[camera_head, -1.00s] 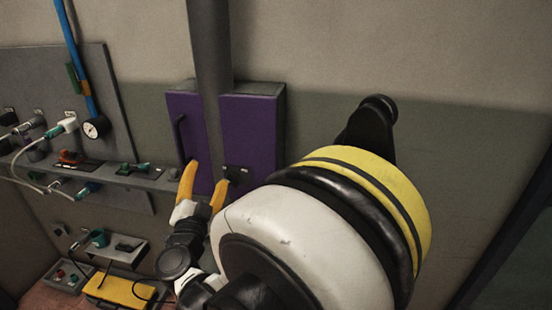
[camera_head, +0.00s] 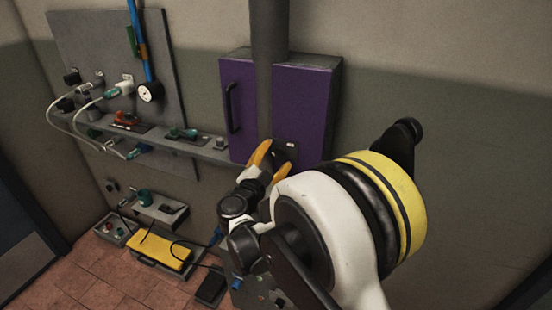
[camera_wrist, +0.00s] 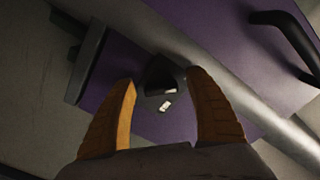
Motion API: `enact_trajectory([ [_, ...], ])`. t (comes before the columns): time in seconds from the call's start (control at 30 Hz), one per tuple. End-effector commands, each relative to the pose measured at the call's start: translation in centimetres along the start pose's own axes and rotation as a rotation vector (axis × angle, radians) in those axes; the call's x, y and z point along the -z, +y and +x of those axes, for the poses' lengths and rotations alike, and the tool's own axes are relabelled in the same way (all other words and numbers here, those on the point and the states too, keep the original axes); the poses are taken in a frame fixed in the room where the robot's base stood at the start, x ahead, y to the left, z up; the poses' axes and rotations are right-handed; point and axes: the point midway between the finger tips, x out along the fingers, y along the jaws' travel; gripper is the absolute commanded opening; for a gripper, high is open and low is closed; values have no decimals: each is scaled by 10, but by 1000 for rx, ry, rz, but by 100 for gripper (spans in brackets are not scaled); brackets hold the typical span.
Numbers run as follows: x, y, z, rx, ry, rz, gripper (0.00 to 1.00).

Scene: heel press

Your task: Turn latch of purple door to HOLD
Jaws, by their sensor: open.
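The purple door (camera_head: 302,112) is on a grey wall cabinet, with a grey vertical pipe running in front of it. In the wrist view the purple door (camera_wrist: 222,62) fills much of the picture. The dark latch (camera_head: 286,148) is low on the door, right of the pipe. In the wrist view the latch (camera_wrist: 160,78) lies just beyond and between my fingertips, with small white marks beside it. My gripper (camera_head: 270,160) is open and empty, its orange fingers at the latch. The wrist view shows my gripper (camera_wrist: 160,84) with a finger on each side. Contact and the latch's setting cannot be told.
A black door handle (camera_head: 229,108) is left of the grey pipe (camera_head: 268,60). A shelf with valves (camera_head: 185,135), a gauge (camera_head: 150,92) and hoses is further left. A yellow box (camera_head: 160,250) stands below. The wall to the right is clear.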

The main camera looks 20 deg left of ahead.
Motion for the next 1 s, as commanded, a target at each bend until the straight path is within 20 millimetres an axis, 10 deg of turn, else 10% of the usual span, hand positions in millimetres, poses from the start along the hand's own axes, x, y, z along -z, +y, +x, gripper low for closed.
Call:
enact_trajectory([
  [0.3,0,-1,3,1,0,0,61],
  [0.5,0,-1,3,1,0,0,10],
  [1.0,0,-1,3,1,0,66,9],
])
